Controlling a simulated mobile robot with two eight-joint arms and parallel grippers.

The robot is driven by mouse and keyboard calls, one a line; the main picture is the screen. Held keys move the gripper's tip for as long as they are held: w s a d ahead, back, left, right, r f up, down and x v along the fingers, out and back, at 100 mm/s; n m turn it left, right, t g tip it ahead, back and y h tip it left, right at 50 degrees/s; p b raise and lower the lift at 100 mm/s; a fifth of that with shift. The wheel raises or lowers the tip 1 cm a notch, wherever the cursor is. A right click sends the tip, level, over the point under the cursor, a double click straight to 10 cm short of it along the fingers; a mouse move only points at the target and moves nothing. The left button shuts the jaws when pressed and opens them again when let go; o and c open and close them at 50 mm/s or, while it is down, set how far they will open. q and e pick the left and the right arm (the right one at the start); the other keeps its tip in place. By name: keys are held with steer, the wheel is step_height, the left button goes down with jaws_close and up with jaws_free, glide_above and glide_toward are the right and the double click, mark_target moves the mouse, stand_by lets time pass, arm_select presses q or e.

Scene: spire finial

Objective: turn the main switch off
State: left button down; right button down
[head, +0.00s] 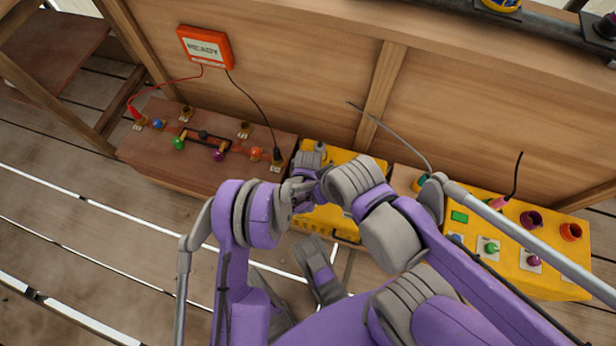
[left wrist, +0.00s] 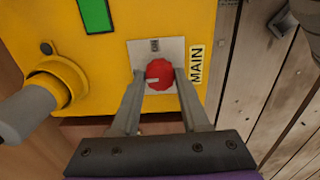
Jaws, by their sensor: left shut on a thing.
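The main switch is a red round knob (left wrist: 159,74) on a pale plate (left wrist: 143,50), beside an upright MAIN label (left wrist: 196,65). It sits on a yellow box (left wrist: 180,18) in the left wrist view. A short white mark shows on the knob's lower left side. My left gripper (left wrist: 158,80) is shut on the knob, one finger on each side. In the head view my arms hide the knob and much of the middle yellow box (head: 345,155). I cannot make out my right gripper.
A grey cylinder in a yellow collar (left wrist: 58,78) stands left of the knob. A brown board with coloured knobs (head: 150,160) is at left, below an orange READY display (head: 205,47). Another yellow box (head: 550,275) is at right. A wooden wall (head: 310,80) rises behind.

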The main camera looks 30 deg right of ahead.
arm_select(q)
steer(key=shift+c, duration=2)
jaws_free()
